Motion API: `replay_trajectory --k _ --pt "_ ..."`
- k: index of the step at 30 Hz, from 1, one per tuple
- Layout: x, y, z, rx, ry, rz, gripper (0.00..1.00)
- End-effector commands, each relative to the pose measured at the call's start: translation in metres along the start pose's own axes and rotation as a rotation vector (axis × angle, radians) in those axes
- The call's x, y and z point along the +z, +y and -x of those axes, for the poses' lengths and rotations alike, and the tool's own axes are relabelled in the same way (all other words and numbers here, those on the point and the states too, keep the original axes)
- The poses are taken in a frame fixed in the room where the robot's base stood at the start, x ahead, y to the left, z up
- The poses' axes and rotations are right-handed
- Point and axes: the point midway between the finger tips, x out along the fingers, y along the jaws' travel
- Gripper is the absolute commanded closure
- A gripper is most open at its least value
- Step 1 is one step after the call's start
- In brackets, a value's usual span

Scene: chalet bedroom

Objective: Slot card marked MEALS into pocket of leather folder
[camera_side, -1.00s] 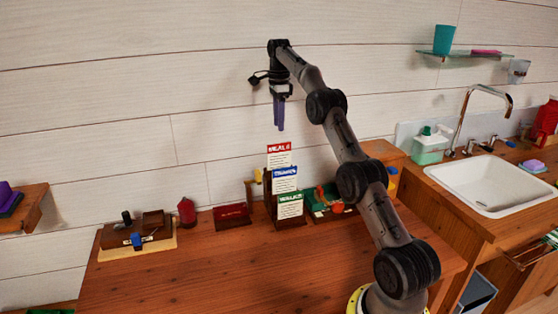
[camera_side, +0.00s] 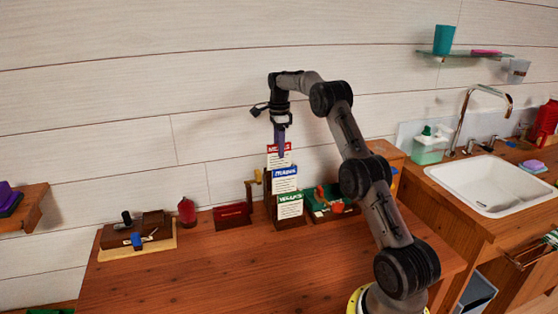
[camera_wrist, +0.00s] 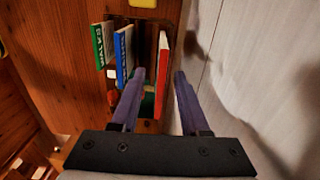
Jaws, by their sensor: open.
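The red-headed MEALS card (camera_side: 286,158) stands upright at the back and top of a stepped dark wooden rack (camera_side: 292,225). It also shows nearly edge-on in the wrist view (camera_wrist: 163,55). My gripper (camera_side: 281,155) points down at this card and partly covers its lettering. In the wrist view my gripper (camera_wrist: 160,74) is open, with the red card lined up between its two purple fingers; contact cannot be told. A dark red, flat leather-like piece (camera_side: 233,214) stands left of the rack, possibly the folder; its pocket cannot be made out.
A blue-headed card (camera_side: 285,180) and a green-headed card (camera_side: 290,206) stand in front of the red one. A green tray (camera_side: 331,208) is close on the right. A brown desk set (camera_side: 139,230) lies at left. The wall is close behind; the front tabletop is clear.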

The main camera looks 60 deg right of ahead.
Motion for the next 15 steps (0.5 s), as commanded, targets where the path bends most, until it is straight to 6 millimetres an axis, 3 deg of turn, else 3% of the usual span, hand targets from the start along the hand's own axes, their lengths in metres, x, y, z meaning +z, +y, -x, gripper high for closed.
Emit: replay_trajectory --k 6,13,15 --pt "0.000 0.000 -0.023 -0.001 0.000 0.000 0.55" --pt "0.000 0.000 -0.024 -0.001 0.000 0.000 0.55" --pt "0.000 0.000 -0.024 -0.001 0.000 0.000 0.64"
